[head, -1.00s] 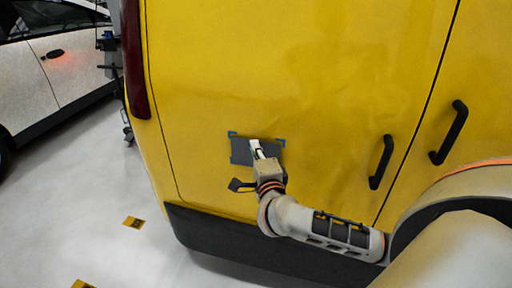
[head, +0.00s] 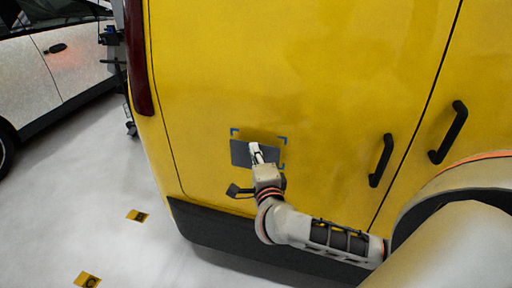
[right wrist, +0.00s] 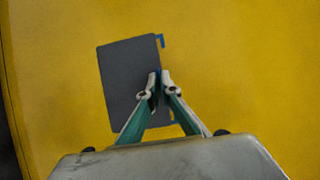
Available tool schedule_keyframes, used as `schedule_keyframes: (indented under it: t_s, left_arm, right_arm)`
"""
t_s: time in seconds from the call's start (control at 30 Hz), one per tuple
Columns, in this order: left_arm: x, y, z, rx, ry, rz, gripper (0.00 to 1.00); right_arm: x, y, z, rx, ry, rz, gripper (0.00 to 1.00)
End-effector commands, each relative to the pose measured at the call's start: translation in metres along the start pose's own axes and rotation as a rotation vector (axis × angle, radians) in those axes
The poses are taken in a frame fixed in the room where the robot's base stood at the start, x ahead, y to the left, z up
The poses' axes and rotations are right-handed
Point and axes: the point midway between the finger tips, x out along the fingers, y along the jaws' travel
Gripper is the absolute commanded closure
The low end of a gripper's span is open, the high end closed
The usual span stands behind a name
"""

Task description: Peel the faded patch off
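The faded patch (head: 240,153) is a dark grey rectangle at the yellow van's lower rear door. My right gripper (head: 257,152) is at the patch. In the right wrist view its fingertips (right wrist: 160,80) are close together at the right edge of the patch (right wrist: 128,75), one finger in front of it. They appear pinched on that edge. How far the patch stands off the door is hard to tell. My left gripper is not in view.
The yellow van door (head: 300,70) fills the middle, with black handles (head: 382,160) and (head: 447,132) to the right. A dark bumper (head: 215,228) runs below. A white car (head: 70,65) and a stand (head: 117,70) are at left; the floor between is open.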

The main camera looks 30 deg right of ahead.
Motion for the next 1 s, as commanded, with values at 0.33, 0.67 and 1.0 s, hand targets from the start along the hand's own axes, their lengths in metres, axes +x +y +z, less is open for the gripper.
schedule_keyframes:
  t_s: [0.33, 0.67, 1.0]
  left_arm:
    - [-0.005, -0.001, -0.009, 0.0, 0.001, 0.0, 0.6]
    - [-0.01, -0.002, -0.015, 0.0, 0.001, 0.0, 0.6]
    - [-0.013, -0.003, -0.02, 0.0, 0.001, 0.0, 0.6]
  right_arm:
    - [-0.014, -0.001, 0.008, 0.001, -0.001, 0.002, 1.0]
    - [-0.027, 0.0, 0.015, 0.001, -0.001, 0.001, 1.0]
    - [-0.039, 0.0, 0.021, 0.0, 0.0, 0.002, 1.0]
